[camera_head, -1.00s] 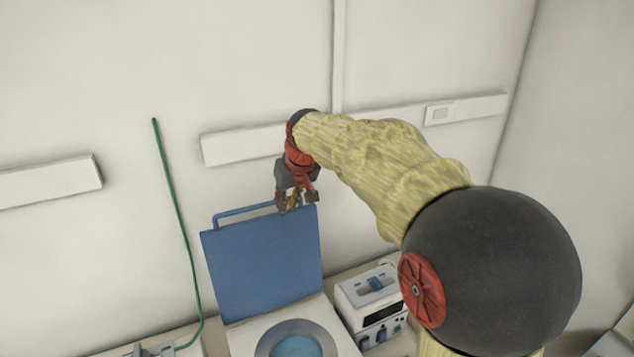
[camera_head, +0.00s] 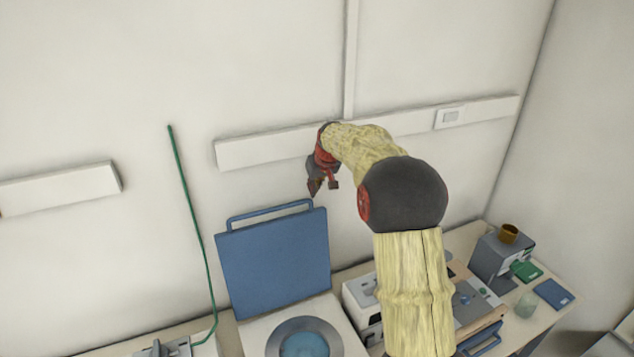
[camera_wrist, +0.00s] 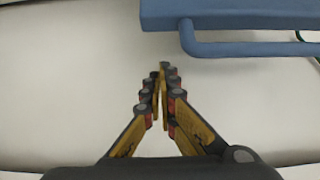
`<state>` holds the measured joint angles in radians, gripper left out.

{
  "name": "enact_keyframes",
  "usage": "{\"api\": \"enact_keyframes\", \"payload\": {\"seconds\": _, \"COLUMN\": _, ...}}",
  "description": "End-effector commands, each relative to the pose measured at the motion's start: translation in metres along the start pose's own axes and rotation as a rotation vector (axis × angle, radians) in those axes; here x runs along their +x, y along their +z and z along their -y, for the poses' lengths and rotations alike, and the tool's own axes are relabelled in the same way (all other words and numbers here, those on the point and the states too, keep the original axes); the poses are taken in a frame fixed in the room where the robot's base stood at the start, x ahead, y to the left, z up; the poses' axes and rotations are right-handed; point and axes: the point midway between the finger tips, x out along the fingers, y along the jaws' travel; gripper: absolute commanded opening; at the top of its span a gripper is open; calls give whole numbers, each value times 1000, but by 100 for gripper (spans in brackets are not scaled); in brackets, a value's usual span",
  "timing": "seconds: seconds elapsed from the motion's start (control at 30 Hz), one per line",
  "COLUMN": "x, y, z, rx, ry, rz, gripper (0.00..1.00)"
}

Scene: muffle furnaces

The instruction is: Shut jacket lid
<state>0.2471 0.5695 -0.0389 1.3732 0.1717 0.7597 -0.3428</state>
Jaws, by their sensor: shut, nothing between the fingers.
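The blue jacket lid (camera_head: 274,262) stands open and upright behind a white unit with a round grey-rimmed opening (camera_head: 305,340). A blue bar handle (camera_head: 268,213) runs along the lid's top edge. My gripper (camera_head: 321,190) is shut and empty, just above the lid's top right corner and apart from it. In the wrist view, my gripper's fingers (camera_wrist: 163,72) are together, pointing at the pale wall. The lid edge (camera_wrist: 235,14) and its handle (camera_wrist: 225,48) lie at the upper right there, clear of the fingertips.
A green cord (camera_head: 191,220) hangs at the left. A white instrument (camera_head: 359,300) stands right of the unit, partly behind my arm. A grey device with a brown cup (camera_head: 508,234) is at the far right. The wall behind carries white trunking (camera_head: 262,149).

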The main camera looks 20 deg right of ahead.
Motion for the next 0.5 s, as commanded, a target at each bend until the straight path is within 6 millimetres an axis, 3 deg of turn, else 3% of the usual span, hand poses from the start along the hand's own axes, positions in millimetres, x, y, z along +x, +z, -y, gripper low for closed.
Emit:
{"api": "enact_keyframes", "payload": {"seconds": 0.27, "x": 42, "y": -1, "z": 0, "rx": -1, "ry": 0, "rz": 0, "gripper": 0}}
{"api": "enact_keyframes", "payload": {"seconds": 0.3, "x": 33, "y": 3, "z": 0, "rx": -1, "ry": 2, "rz": -4, "gripper": 0}}
{"api": "enact_keyframes", "payload": {"seconds": 0.5, "x": 20, "y": 21, "z": 0, "rx": 1, "ry": 2, "rz": -2, "gripper": 0}}
